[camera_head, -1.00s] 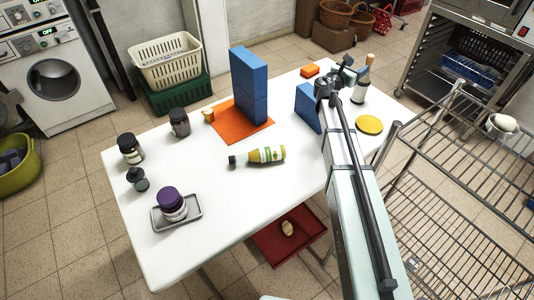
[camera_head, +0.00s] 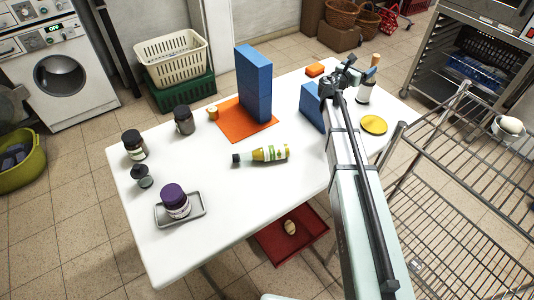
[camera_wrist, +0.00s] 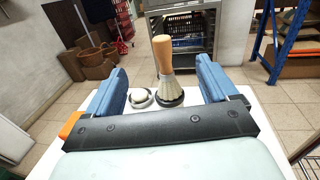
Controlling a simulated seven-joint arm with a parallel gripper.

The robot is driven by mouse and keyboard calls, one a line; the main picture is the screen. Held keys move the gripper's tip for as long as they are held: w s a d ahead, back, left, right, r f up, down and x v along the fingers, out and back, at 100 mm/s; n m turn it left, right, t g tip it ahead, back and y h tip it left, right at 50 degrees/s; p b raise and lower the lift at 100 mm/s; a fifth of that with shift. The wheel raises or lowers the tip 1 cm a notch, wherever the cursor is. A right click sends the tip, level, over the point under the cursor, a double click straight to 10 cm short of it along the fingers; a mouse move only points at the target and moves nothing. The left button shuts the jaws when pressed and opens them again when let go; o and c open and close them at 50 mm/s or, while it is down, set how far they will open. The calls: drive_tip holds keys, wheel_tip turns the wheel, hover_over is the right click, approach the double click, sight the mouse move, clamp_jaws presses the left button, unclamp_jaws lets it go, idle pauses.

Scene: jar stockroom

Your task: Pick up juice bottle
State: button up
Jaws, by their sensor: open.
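The juice bottle (camera_head: 270,153) lies on its side on the white table (camera_head: 240,190), near the middle. It has a yellow-green body, a pale label and a dark cap pointing left. My gripper (camera_head: 358,68) is over the table's far right part, well apart from the bottle, up and right of it in the head view. In the wrist view my gripper (camera_wrist: 160,66) shows two blue fingers spread apart, with nothing held. A brush with a wooden handle (camera_wrist: 163,55) stands ahead, seen between them. The bottle is not in the wrist view.
A tall blue block (camera_head: 254,85) stands by an orange mat (camera_head: 230,120) behind the bottle. A blue wedge (camera_head: 311,107) and a yellow disc (camera_head: 374,124) flank my arm. Dark jars (camera_head: 184,120) and a purple-lidded jar (camera_head: 175,198) on a tray stand left. Table around the bottle is clear.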

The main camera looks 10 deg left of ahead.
drive_tip(key=s+a+r+n+t+y, duration=0.1)
drive_tip(key=a+r, duration=0.3)
drive_tip(key=a, duration=0.4)
drive_tip(key=s+a+r+t+y, duration=0.1)
drive_tip(key=a+r, duration=0.2)
drive_tip(key=a, duration=0.4)
drive_tip(key=n+g+y, duration=0.8)
drive_tip(key=n+g, duration=1)
drive_tip(key=n, duration=1.1)
hover_over(265, 148)
wheel_tip(265, 148, down, 11)
drive_tip(key=shift+m, duration=0.3)
drive_tip(key=f, duration=0.7)
drive_tip(key=shift+s+a+f, duration=0.1)
drive_tip(key=shift+s+f, duration=0.2)
drive_tip(key=shift+f, duration=0.1)
drive_tip(key=shift+w+f, duration=0.15)
drive_tip(key=shift+f, duration=2.6)
